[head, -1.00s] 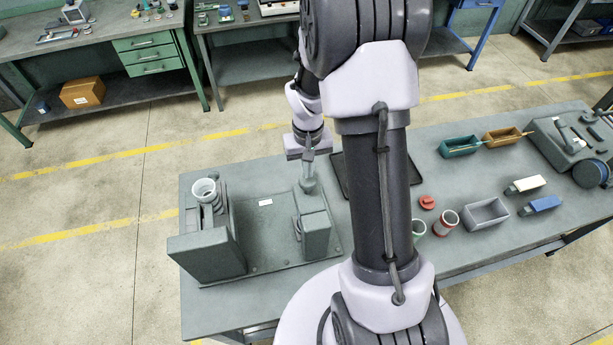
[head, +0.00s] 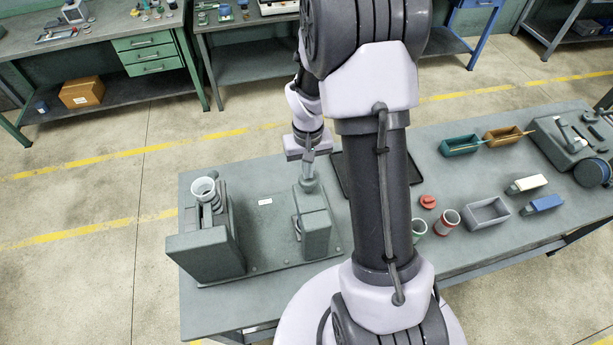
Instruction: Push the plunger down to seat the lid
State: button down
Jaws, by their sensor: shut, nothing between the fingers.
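The grey station has a tall block at left and a smaller block (head: 315,235) at right, on one plate (head: 268,250). My gripper (head: 309,163) is shut, pointing down behind the smaller block. Its tips are at or just above a grey rounded knob (head: 310,185), perhaps the plunger. I cannot tell whether they touch. The smaller block's top reaches back to the knob and hides what is under it. I cannot make out a lid there.
A red piece (head: 428,202), a red jar (head: 446,223), a grey bin (head: 486,213), teal (head: 459,146) and orange (head: 502,140) trays and two small bottles lie right of my arm. A dark tray (head: 343,175) is partly hidden by my arm.

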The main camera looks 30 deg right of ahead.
jog(key=shift+f+b, duration=1.25)
jog(key=shift+f, duration=0.2)
notch_tip(320, 180, up, 9)
jog(key=p, duration=0.6)
jog(key=shift+r, duration=0.15)
dwell(0.3)
